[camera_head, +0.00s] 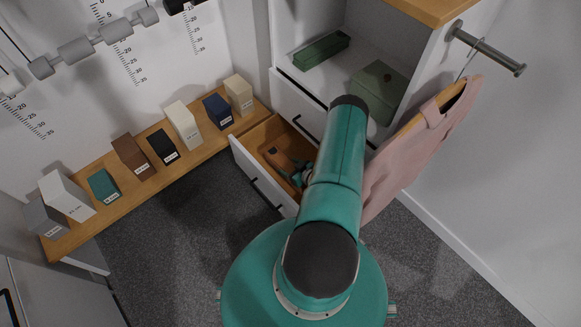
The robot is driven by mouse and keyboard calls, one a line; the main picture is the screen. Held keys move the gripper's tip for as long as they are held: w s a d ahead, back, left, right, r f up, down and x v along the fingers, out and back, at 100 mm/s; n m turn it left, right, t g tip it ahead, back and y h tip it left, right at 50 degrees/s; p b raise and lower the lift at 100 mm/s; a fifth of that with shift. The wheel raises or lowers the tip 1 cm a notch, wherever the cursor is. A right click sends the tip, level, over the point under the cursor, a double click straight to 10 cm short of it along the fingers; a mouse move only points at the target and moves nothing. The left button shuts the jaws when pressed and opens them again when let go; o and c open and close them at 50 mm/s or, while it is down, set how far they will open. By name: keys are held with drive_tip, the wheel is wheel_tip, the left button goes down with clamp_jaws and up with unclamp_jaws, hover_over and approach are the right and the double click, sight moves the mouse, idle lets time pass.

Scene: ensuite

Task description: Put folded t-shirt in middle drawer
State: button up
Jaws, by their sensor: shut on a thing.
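The open drawer (241,158) is pulled out of the white cabinet, below a shut drawer front (297,106). Its inside is wood-coloured. My gripper (296,172) is low inside the open drawer, seen from above and partly covered by my teal arm. It is shut on a small rust-brown thing (279,157), which appears to be the folded t-shirt. This lies within the drawer walls, and its full shape is hidden. I cannot tell whether it touches the drawer bottom.
A pink garment (422,141) hangs from a wall rail (488,49) right of my arm. The cabinet's open compartment holds green boxes (321,50). A wooden bench (141,184) with several labelled boxes runs along the left wall. Grey carpet (185,245) is clear between bench and drawer.

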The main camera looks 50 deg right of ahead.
drive_tip(key=shift+f, duration=0.25)
drive_tip(key=shift+f, duration=0.35)
drive_tip(key=shift+d, duration=0.1)
drive_tip(key=o, duration=1.2)
drive_tip(key=shift+r, duration=0.3)
drive_tip(key=v, duration=0.7)
drive_tip(key=shift+s+r, duration=0.2)
drive_tip(key=shift+r, duration=0.2)
